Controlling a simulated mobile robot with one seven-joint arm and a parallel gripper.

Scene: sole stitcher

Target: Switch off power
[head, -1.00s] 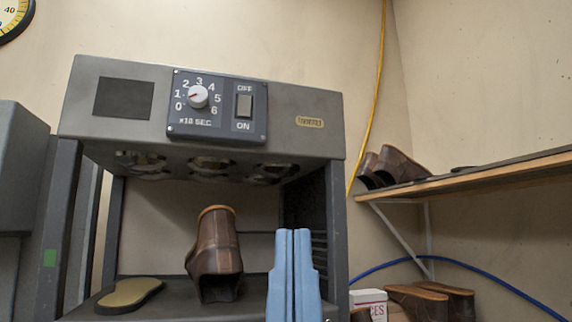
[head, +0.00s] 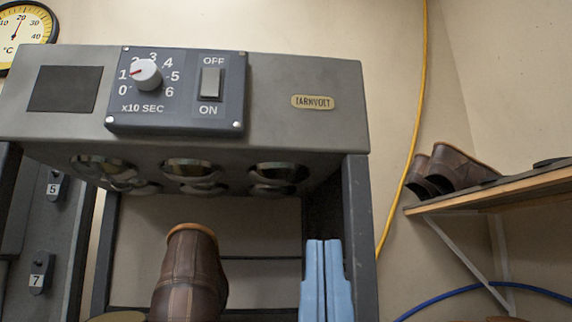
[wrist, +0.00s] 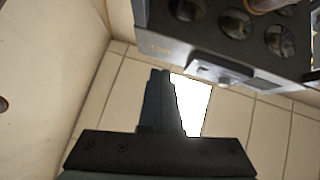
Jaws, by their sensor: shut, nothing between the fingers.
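A grey rocker switch (head: 210,83) sits on the dark control panel (head: 180,112) of a grey machine (head: 275,72). OFF is printed above it and ON below it. I cannot tell which end is pressed in. A white dial (head: 147,74) is left of the switch, its red mark near 1. My gripper (head: 325,242) has light blue fingers, shut and empty, below and right of the switch, apart from it. In the wrist view my gripper (wrist: 160,72) shows dark, pointing toward the machine's edge (wrist: 175,45); the switch face is not clear there.
A brown shoe (head: 190,275) stands inside the machine under round fixtures (head: 192,170). The machine's right post (head: 357,230) is beside my fingers. A yellow cable (head: 411,145) hangs on the wall. A shelf (head: 490,190) with brown shoes (head: 455,168) is at the right.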

